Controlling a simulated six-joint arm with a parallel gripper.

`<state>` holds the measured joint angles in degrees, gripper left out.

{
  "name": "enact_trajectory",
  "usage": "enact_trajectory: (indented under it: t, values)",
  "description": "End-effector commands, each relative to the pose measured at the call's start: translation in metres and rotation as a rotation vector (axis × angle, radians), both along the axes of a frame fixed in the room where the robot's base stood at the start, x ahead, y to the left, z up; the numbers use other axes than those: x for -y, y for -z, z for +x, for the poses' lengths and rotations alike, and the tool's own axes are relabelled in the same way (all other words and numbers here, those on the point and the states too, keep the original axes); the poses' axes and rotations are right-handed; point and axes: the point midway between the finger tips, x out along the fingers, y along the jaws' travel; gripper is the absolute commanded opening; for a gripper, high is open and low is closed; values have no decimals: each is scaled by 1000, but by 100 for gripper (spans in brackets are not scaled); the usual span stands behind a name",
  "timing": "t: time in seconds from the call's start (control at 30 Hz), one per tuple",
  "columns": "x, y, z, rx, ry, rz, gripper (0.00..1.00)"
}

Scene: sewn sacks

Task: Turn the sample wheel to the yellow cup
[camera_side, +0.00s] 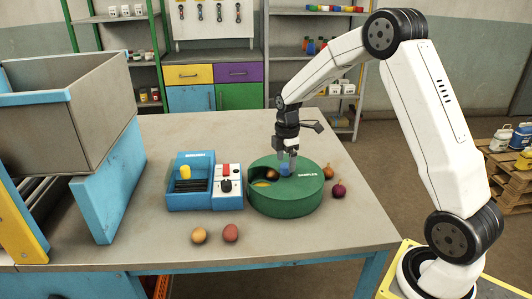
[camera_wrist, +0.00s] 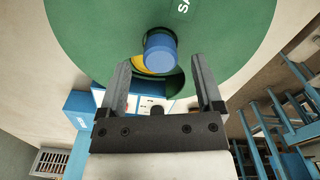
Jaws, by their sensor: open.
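The sample wheel is a round green drum (camera_side: 290,203) with white lettering on its top; the wrist view shows its green top (camera_wrist: 90,35) too. A blue knob (camera_side: 285,170) stands up from the top, and it shows in the wrist view (camera_wrist: 160,52). Beside the knob is an opening with something yellow (camera_side: 262,184) partly visible; the yellow (camera_wrist: 142,65) is partly hidden by the knob in the wrist view. My gripper (camera_side: 287,157) is open, pointing down over the knob. In the wrist view its fingertips (camera_wrist: 160,60) lie on either side of the knob, apart from it.
Left of the drum is a blue box (camera_side: 190,197) with a yellow knob, joined by a white panel (camera_side: 228,187) with a red part and a black dial. A large grey bin (camera_side: 80,110) stands left.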

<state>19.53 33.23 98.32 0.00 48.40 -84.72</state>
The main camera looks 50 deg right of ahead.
Motion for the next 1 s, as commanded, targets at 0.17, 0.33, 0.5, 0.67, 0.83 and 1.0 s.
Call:
enact_trajectory:
  t: [0.17, 0.33, 0.5, 0.67, 0.83, 1.0]
  values:
    - [0, -25, 1, 4, 0, -2, 84]
    - [0, -44, 1, 3, 0, -1, 84]
    - [0, -53, 0, 2, 0, -1, 84]
    - [0, -54, 0, 1, 0, 0, 84]
    - [0, -54, 0, 1, 1, 0, 84]
    - [-5, -53, -2, 5, 25, -1, 84]
